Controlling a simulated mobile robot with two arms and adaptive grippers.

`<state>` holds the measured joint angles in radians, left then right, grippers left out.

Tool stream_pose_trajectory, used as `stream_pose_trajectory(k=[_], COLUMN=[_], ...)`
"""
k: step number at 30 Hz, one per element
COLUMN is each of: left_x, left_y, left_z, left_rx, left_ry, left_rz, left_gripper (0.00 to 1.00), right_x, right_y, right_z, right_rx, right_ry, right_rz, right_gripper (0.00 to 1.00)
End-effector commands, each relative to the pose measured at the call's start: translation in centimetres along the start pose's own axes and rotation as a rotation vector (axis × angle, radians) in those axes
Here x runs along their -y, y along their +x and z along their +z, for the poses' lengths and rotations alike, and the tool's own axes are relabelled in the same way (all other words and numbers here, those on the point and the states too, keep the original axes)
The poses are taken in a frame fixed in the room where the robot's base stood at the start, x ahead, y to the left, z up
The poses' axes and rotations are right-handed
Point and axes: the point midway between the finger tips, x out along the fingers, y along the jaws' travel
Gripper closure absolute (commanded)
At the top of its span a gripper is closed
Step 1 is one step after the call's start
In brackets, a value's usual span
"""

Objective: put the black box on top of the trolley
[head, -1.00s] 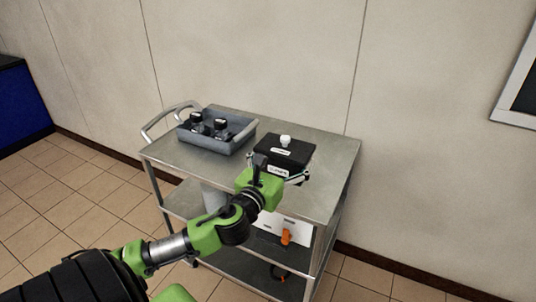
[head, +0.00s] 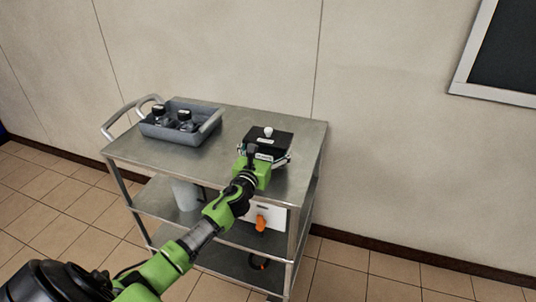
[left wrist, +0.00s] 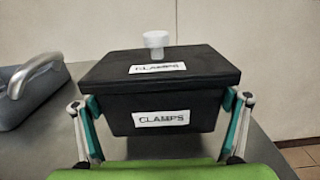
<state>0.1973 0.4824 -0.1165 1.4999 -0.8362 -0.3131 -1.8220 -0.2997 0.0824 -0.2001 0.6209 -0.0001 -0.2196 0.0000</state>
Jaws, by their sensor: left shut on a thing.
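The black box (head: 268,143) has a white knob on its lid and is at the right part of the trolley's top (head: 222,160). In the left wrist view the black box (left wrist: 160,95) shows two "CLAMPS" labels, one on the lid and one on its front. My left gripper (head: 266,157) is shut on the box, with a finger at each side in the left wrist view (left wrist: 165,118). The box looks upright and at or just above the trolley's top; its underside is hidden, so I cannot tell whether it touches. My right gripper is not in view.
A grey tray (head: 211,124) with dark-capped bottles (head: 185,122) stands on the trolley's top at left. Lower shelves hold a pale container (head: 186,195) and a white item with an orange part (head: 261,222). The wall is behind. The top's front middle is clear.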

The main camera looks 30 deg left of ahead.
Motion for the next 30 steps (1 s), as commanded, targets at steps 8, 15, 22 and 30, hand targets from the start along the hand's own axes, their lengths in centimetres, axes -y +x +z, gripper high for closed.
stream_pose_trajectory(k=[8, 15, 22, 30], left_x=[0.0, 0.0, 0.0, 0.0], left_y=[-0.1, -0.1, -0.1, -0.9], left_z=[-2.2, -2.5, -2.6, -2.4], left_rx=[-0.002, -0.002, -0.004, -0.006], left_ry=[0.0, 0.001, 0.001, 0.002], left_rz=[0.0, -0.001, 0.0, -0.001], left_gripper=[0.35, 0.35, 0.0, 0.0], right_x=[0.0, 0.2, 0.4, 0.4], right_y=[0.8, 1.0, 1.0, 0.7], right_z=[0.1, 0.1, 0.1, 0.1], right_rx=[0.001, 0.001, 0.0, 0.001], right_ry=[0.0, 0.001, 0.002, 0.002], right_rz=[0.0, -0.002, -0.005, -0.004], right_gripper=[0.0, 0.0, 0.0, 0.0])
